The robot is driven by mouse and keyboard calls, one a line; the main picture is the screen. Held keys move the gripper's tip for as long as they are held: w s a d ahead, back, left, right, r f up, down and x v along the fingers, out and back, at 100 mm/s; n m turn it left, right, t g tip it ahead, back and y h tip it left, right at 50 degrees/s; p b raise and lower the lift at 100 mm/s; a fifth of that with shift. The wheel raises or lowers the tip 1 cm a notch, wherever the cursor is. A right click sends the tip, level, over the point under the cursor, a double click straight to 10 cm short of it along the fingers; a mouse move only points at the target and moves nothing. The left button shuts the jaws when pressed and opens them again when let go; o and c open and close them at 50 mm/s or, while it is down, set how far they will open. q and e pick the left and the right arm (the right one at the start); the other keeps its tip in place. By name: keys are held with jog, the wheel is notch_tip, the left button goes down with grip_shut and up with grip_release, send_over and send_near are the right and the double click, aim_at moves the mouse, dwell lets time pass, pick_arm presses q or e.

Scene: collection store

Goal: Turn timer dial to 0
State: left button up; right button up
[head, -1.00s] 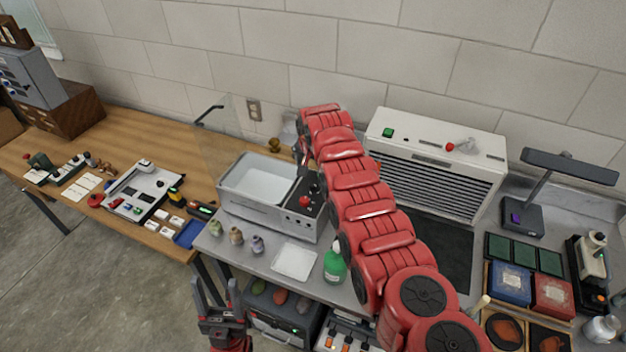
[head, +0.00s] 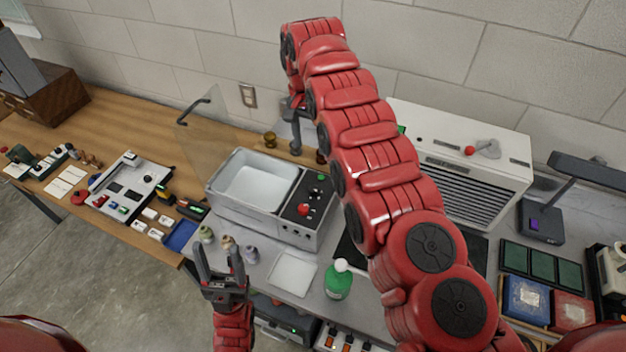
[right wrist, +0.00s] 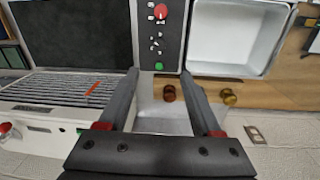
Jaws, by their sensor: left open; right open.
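A grey tank unit with an open white basin (head: 256,185) stands on the bench. Its dark control panel (head: 317,190) has a red knob (head: 303,210), a small dark knob and a green button (head: 320,177). In the right wrist view the red knob (right wrist: 161,12) is at the top, the dark knob (right wrist: 156,43) below it and the green button (right wrist: 158,66) nearest. Which knob is the timer dial, I cannot tell. My right gripper (right wrist: 159,73) is open and empty, behind the panel and touching no knob. My left gripper (head: 219,255) is open and empty in front of the bench.
A clear raised lid (head: 205,130) stands behind the basin. A green bottle (head: 338,282), a white tray (head: 292,272) and small jars (head: 228,243) sit in front. A white vented cabinet (head: 465,165) is to the right. Brass (right wrist: 229,97) and brown (right wrist: 169,93) pieces lie behind the unit.

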notch_tip(320, 180, down, 3)
jog(key=b, duration=1)
send_near(313, 188)
jog(key=shift+f, duration=0.25)
jog(key=shift+s+r+p, duration=0.1)
jog(key=shift+p, duration=0.35)
jog(key=f+p, duration=0.1)
jog(key=f, duration=0.1)
jog(key=f+p, duration=0.1)
jog(key=f, duration=0.1)
jog(key=f+p, duration=0.2)
jog(key=shift+d+f, duration=0.25)
jog(key=shift+f, duration=0.9)
grip_shut()
